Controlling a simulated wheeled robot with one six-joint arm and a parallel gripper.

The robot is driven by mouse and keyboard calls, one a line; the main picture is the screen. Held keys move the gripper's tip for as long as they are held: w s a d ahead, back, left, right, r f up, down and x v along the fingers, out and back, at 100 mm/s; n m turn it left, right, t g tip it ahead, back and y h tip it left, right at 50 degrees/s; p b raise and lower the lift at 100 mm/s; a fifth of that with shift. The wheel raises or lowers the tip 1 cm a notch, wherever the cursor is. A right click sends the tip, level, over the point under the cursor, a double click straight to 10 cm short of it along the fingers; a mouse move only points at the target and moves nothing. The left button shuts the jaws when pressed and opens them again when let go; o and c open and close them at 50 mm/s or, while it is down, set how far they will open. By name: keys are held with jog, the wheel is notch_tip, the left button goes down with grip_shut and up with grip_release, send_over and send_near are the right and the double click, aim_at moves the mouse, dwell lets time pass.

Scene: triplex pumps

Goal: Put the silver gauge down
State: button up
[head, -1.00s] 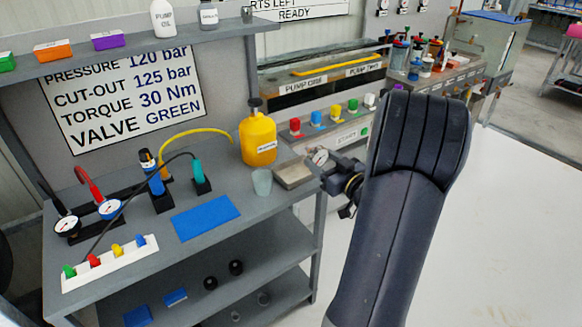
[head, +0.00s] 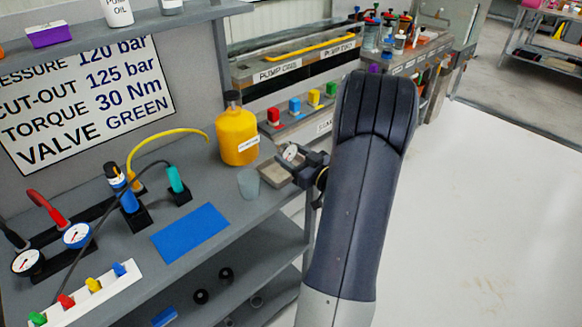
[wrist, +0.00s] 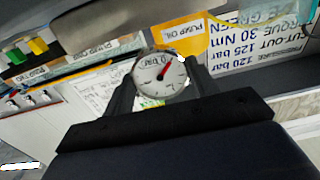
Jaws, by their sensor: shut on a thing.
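The silver gauge (head: 290,152), with a round white dial and red needle, is held in my gripper (head: 302,164). In the wrist view the gauge (wrist: 160,77) sits between the two dark fingers of my gripper (wrist: 163,88), its dial facing the camera. In the head view the gauge appears by the right end of a small grey tray (head: 274,174) at the bench's right edge. I cannot tell whether it touches the tray. My arm hides part of the scene to the right.
On the grey bench stand a yellow oil bottle (head: 237,132), a clear cup (head: 248,184) and a blue mat (head: 189,233). Two other gauges, one black (head: 27,262) and one blue (head: 77,235), stand at the left. The blue mat is bare.

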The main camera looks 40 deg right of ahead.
jog(key=shift+f, duration=1.9)
